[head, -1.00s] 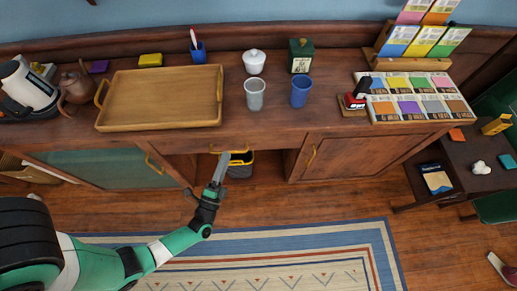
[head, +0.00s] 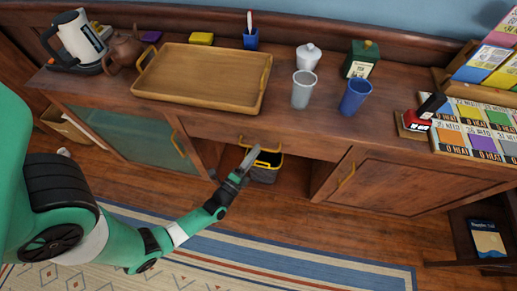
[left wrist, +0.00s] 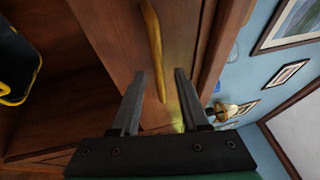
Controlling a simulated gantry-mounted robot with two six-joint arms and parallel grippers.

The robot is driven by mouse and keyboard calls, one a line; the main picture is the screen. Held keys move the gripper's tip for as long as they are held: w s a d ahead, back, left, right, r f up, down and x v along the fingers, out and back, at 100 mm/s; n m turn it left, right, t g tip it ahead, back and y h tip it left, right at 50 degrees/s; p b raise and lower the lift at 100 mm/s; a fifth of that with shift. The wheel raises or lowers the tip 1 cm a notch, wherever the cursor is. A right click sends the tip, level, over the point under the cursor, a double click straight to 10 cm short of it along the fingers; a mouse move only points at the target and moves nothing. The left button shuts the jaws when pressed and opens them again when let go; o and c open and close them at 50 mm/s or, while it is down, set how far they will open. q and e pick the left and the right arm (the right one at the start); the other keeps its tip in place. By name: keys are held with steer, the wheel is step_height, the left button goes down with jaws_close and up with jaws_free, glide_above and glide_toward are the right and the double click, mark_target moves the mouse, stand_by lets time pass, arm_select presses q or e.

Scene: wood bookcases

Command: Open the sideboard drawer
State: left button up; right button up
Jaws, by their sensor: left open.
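The wood sideboard (head: 420,190) runs along the wall. Its drawer front (head: 300,143) is in the middle, above an open bay, and looks shut. The yellow drawer handle (head: 262,146) is partly hidden behind my left gripper (head: 250,157) in the head view. In the left wrist view the handle (left wrist: 153,45) runs lengthwise, and its lower end shows between the fingers of my open left gripper (left wrist: 160,76). The fingers are spread to either side of it; I see no contact. My right gripper is in neither view.
A dark bin (head: 266,172) with a yellow rim stands in the bay below the drawer. A wooden tray (head: 205,102), a grey cup (head: 302,90) and a blue cup (head: 355,97) stand on top. A glass door (head: 130,135) is at left, a wood door (head: 400,190) at right.

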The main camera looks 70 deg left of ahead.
arm_select(q)
steer(key=shift+x, duration=1.25)
jaws_close()
stand_by(0.4)
